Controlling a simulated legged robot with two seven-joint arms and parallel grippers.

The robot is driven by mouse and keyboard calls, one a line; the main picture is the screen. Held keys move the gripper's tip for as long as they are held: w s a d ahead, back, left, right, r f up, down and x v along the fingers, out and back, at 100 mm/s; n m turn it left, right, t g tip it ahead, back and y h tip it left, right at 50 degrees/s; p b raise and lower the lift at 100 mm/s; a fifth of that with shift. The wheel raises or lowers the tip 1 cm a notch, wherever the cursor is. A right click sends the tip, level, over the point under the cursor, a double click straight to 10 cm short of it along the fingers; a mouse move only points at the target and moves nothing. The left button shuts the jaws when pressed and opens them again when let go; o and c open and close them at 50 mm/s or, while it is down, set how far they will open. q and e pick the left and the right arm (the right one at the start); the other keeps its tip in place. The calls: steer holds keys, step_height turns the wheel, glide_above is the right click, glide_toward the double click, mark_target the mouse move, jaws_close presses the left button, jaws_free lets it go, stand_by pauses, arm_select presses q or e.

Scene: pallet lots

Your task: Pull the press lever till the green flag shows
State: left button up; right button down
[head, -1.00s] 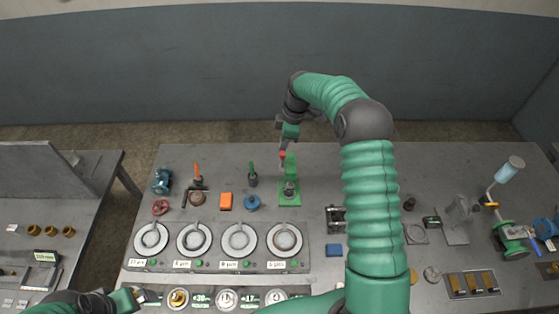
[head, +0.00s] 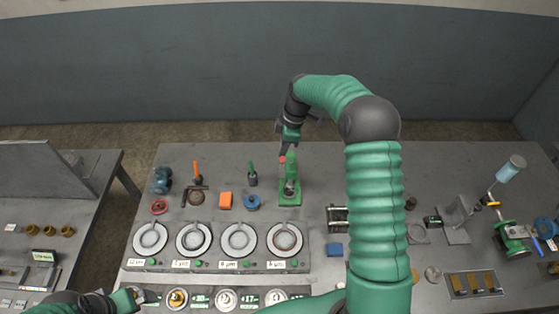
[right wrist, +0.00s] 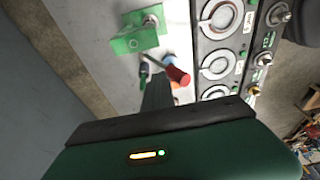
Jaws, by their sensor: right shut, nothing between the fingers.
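The green press (head: 290,186) stands on the back middle of the bench, behind the row of dials. Its lever ends in a red knob (head: 283,159). In the right wrist view the press (right wrist: 135,40) is at the upper middle, with the lever's red grip (right wrist: 177,75) angled out from it. My right gripper (head: 287,152) is shut and empty, right by the red knob; whether it touches it I cannot tell. Its dark fingers (right wrist: 157,88) show beside the lever. My left gripper (head: 128,299) is at the lower left, its jaws unclear. I cannot make out a green flag.
Several round dials (head: 240,240) sit on a grey panel in front of the press. A black-and-metal fixture (head: 337,218) stands to the right. The bench behind the press is clear.

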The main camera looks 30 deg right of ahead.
mark_target(283, 163)
steer(key=shift+s+a+f+b, duration=0.3)
steer(key=shift+s+a+b, duration=0.1)
steer(key=shift+s, duration=0.15)
steer(key=shift+s+a, duration=0.1)
steer(key=shift+s, duration=0.15)
steer(key=shift+s+a+f+b, duration=0.35)
steer(key=shift+s+f+b, duration=0.1)
steer(key=shift+s, duration=0.1)
steer(key=shift+s+a, duration=0.1)
steer(key=shift+s, duration=0.05)
